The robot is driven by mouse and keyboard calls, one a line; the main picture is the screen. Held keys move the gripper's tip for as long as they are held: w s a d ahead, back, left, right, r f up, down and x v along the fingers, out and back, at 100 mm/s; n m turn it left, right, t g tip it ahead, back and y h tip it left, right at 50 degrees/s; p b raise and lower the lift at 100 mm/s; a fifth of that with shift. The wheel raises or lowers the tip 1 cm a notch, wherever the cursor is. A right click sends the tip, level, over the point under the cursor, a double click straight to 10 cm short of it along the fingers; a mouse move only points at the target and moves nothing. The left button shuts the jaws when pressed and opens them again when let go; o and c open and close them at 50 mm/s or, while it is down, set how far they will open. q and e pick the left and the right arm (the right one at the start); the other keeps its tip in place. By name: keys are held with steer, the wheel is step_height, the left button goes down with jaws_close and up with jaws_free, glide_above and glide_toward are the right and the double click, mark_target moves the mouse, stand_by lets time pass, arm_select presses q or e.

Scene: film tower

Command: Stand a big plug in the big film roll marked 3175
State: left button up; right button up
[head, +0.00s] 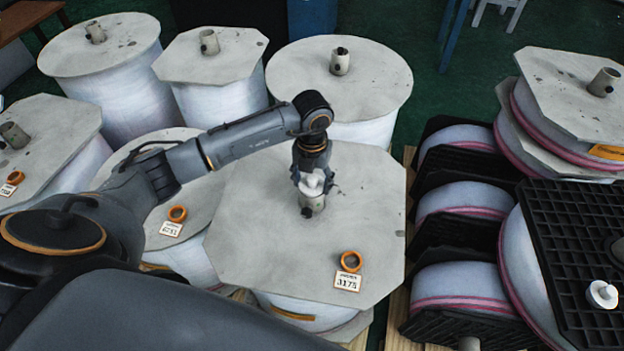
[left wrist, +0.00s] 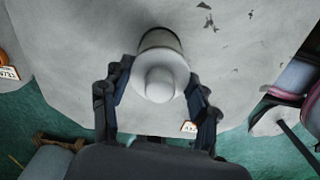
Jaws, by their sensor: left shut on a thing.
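The big film roll marked 3175 (head: 250,235) stands in front of me with a grey octagonal top. Its tag (head: 347,281) and an orange ring (head: 351,261) lie near its front right edge. A grey core tube (head: 312,203) rises from the middle of the top. My left gripper (head: 313,184) is shut on a white plug (head: 312,182) right over that tube. In the left wrist view the plug (left wrist: 160,83) sits between the fingers, with the tube (left wrist: 158,40) behind it. I cannot tell whether the plug is inside the tube. My right gripper is not in view.
Another white plug (head: 602,294) lies on a black pallet (head: 570,240) at the right. A roll tagged 6231 (head: 200,195) stands close on the left. Several rolls with core tubes stand behind. Rolls in black holders (head: 460,235) fill the right side.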

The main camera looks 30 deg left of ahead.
arm_select(q)
steer(key=shift+f, duration=0.15)
steer(key=o, duration=1.1)
steer(key=shift+o, duration=0.5)
step_height(320, 180, up, 12)
steer(key=shift+s, duration=0.1)
